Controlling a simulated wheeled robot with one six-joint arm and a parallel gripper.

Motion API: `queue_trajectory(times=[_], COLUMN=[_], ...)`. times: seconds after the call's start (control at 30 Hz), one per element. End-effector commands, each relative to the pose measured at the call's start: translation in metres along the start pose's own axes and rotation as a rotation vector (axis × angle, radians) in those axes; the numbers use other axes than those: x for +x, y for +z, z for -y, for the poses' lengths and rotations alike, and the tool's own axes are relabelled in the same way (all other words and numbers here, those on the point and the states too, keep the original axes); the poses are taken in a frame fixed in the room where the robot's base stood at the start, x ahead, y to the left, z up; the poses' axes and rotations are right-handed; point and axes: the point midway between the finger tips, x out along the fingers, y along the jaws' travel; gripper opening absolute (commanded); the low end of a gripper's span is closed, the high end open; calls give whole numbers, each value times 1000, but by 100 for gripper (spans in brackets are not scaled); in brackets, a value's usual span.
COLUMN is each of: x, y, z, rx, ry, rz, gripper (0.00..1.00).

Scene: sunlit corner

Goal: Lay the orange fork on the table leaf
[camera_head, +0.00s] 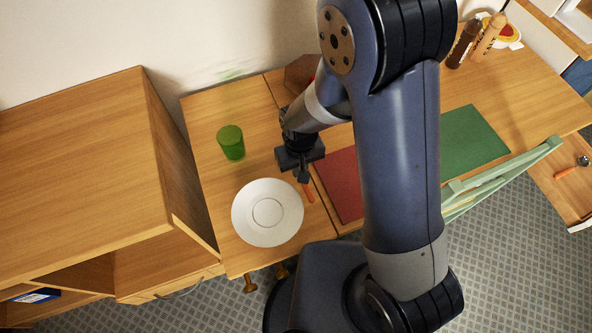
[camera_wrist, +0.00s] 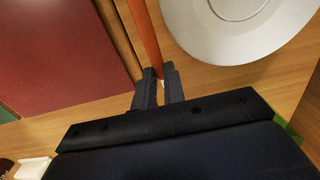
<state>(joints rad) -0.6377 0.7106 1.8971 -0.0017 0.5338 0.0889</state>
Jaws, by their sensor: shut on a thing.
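My gripper (camera_head: 303,178) is shut on the orange fork (camera_head: 308,193), low over the table leaf (camera_head: 213,110) near its seam with the main tabletop. In the wrist view the fork (camera_wrist: 146,35) runs up and away from between my fingertips (camera_wrist: 159,73); its far end is out of the picture. I cannot tell whether the fork touches the wood. A white plate (camera_head: 285,225) lies on the leaf, left of the fork in the head view. A green cup (camera_head: 231,143) stands upright on the leaf behind the plate.
A red mat (camera_head: 342,190) lies just right of the seam, and a green mat (camera_head: 470,135) farther right. A pale green chair (camera_head: 500,180) stands at the front edge. Brown (camera_head: 463,45) and tan (camera_head: 487,38) bottles stand at the back. A wooden cabinet (camera_head: 80,170) adjoins the left.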

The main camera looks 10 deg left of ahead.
Motion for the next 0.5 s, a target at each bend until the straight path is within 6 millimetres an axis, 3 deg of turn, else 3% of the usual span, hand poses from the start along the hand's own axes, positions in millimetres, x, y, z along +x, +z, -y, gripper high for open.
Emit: queue_trajectory(times=[0.5], x=[44], y=[0], z=[0], rx=[0], ry=[0], rz=[0], gripper=[0])
